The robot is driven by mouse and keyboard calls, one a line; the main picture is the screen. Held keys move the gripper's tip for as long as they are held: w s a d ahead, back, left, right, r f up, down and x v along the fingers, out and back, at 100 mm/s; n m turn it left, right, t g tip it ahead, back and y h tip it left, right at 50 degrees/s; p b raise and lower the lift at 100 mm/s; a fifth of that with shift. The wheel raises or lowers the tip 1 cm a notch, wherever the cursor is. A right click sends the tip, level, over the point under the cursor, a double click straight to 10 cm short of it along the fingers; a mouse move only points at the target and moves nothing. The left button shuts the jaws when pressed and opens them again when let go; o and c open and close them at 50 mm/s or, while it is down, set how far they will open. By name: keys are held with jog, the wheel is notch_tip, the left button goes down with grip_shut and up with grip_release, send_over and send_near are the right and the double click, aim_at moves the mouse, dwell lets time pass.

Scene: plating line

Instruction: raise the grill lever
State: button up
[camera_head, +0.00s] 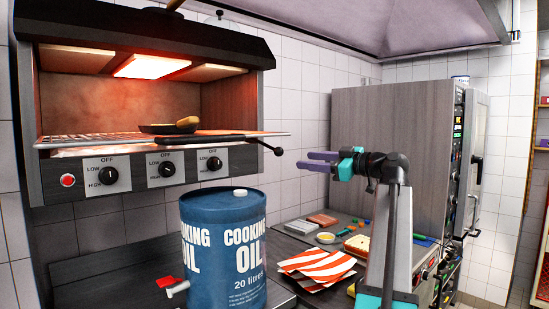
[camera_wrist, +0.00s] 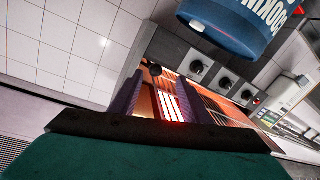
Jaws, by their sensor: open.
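The grill (camera_head: 150,90) is on the left of the head view, with a glowing element under its black hood. Its lever (camera_head: 262,144) sticks out at the right front and ends in a black ball knob (camera_head: 278,151). My gripper (camera_head: 303,161) is open and empty to the right of the knob, with its purple fingers pointing left. A small gap shows between fingertips and knob. In the wrist view my gripper (camera_wrist: 163,77) has a finger on each side, and the knob (camera_wrist: 155,70) shows between the fingertips, seemingly just beyond them.
A blue cooking oil drum (camera_head: 222,255) stands below the grill, left of my arm. A pan (camera_head: 168,129) with food sits on the grill's rack. A red-striped cloth (camera_head: 318,265) and food items lie on the counter below my gripper. A large oven (camera_head: 400,150) stands behind my arm.

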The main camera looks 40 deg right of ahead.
aim_at(282, 151)
jog(key=shift+s+a+r, duration=0.1)
jog(key=shift+s+r, duration=0.1)
jog(key=shift+r, duration=0.35)
jog(key=shift+s+r, duration=0.15)
jog(key=shift+r, duration=0.35)
jog(key=shift+w, duration=0.2)
jog(key=w+p, duration=0.1)
jog(key=w, duration=0.3)
jog(key=w+p, duration=0.1)
jog(key=w, duration=0.4)
jog(key=w+a+p, duration=0.1)
jog(key=w, duration=0.3)
jog(key=shift+w+f, duration=0.1)
jog(key=shift+w, duration=0.05)
grip_shut()
